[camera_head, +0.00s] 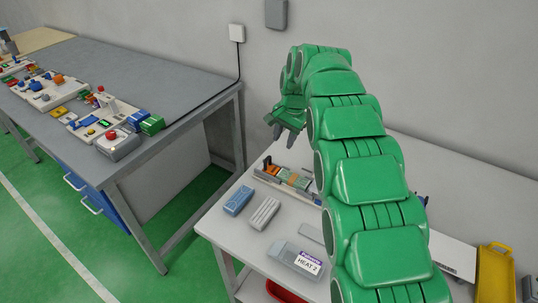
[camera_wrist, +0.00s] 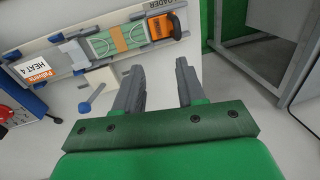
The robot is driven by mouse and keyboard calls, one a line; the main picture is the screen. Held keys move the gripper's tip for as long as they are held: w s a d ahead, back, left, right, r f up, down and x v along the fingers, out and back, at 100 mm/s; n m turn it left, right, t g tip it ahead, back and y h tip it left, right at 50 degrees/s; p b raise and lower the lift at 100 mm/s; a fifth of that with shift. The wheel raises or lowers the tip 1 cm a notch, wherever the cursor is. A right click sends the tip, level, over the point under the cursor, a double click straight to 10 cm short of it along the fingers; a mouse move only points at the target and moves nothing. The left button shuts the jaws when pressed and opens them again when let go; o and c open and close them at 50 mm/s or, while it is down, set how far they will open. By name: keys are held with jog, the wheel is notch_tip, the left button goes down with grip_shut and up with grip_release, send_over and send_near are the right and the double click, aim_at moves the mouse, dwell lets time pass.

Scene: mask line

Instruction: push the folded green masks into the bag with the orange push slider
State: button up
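The folded green masks (camera_wrist: 103,45) lie flat in the channel of the loader (camera_wrist: 62,38), with a paler orange strip across them. The orange push slider (camera_wrist: 160,27) sits at the masks' right end in the wrist view, by the word LOADER. At the loader's other end is the bag (camera_wrist: 36,66), with a white label reading HEAT 4. In the head view the loader (camera_head: 290,180) is on the white bench, partly hidden by my arm. My gripper (camera_wrist: 158,78) is open and empty, apart from the slider. It also shows in the head view (camera_head: 282,128), raised above the bench.
A blue box (camera_head: 238,200), a grey box (camera_head: 264,213) and a clear pack labelled HEAT 2 (camera_head: 297,258) lie in front of the loader. A blue-knobbed lever (camera_wrist: 86,106) stands beside the loader. A yellow bin (camera_head: 495,272) is at the right. A second workbench (camera_head: 150,75) stands left.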

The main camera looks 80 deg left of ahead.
aim_at(268, 157)
jog(key=shift+s+a+f, duration=0.4)
jog(key=shift+s+f, duration=0.3)
jog(key=shift+f, duration=0.75)
jog(key=shift+s+a+f, duration=0.45)
jog(key=shift+s+f, duration=0.3)
jog(key=shift+f, duration=0.7)
jog(key=shift+s+a+f, duration=0.4)
jog(key=shift+s+f, duration=0.3)
jog(key=shift+f, duration=0.75)
grip_shut()
